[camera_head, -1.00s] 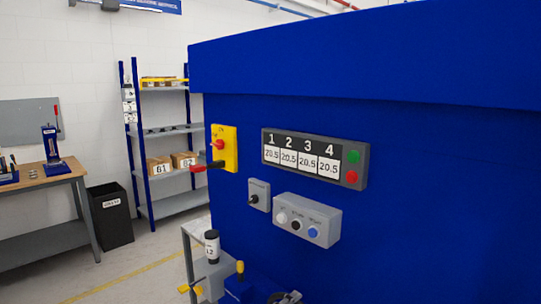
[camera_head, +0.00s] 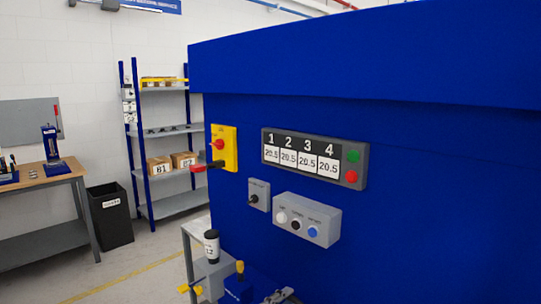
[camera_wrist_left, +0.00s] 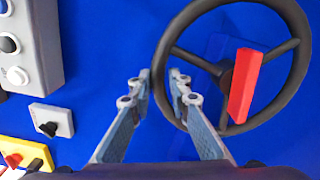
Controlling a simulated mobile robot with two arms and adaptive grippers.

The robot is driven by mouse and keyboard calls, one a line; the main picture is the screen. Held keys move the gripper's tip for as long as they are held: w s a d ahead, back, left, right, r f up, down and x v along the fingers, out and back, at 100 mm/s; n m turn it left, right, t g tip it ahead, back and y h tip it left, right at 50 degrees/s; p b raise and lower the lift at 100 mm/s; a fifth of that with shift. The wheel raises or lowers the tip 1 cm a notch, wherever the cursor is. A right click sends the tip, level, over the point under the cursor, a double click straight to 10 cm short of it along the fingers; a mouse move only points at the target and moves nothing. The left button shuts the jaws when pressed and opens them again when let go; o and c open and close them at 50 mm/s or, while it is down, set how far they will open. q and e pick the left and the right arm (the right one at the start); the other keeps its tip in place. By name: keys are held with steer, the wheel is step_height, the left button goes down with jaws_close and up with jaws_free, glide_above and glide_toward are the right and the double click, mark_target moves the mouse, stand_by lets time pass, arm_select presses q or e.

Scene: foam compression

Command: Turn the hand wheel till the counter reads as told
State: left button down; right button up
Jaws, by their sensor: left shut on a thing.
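The hand wheel (camera_wrist_left: 300,72) has a dark rim and spokes, with a red bar (camera_wrist_left: 243,86) across its right part, in the left wrist view. My left gripper (camera_wrist_left: 161,84) is shut on the left side of the rim, one finger on each side of it. The counter panel (camera_head: 315,158) in the head view has four windows numbered 1 to 4. Each window appears to read 20.5. In the head view only a small part of my left gripper (camera_head: 282,296) seems to show at the bottom edge. The wheel cannot be made out there. My right gripper is out of view.
The blue machine wall (camera_head: 420,200) fills the right. A yellow switch box (camera_head: 223,148), a small grey switch (camera_head: 258,195) and a three-button box (camera_head: 307,220) stick out from it. Shelves and a bench are farther back.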

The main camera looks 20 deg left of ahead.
arm_select(q)
steer(key=shift+w+a+n, duration=0.25)
steer(key=shift+a+n, duration=0.3)
steer(key=shift+n, duration=0.25)
steer(key=shift+w+a+n, duration=0.25)
steer(key=shift+a+n, duration=0.3)
steer(key=shift+n, duration=0.25)
steer(key=shift+w+a+f+n, duration=0.15)
steer(key=shift+a+f+n, duration=0.3)
steer(key=shift+n, duration=0.3)
steer(key=shift+w+a+f+n, duration=0.15)
steer(key=shift+a+f+n, duration=0.1)
steer(key=shift+a+n, duration=0.4)
steer(key=shift+d, duration=0.15)
steer(key=shift+w+a+f+n+b, duration=0.2)
steer(key=shift+a+f+n, duration=0.25)
steer(key=shift+n, duration=0.35)
steer(key=shift+w+a+f+n+b, duration=0.15)
steer(key=shift+a+f+n, duration=0.1)
steer(key=shift+f+n, duration=0.4)
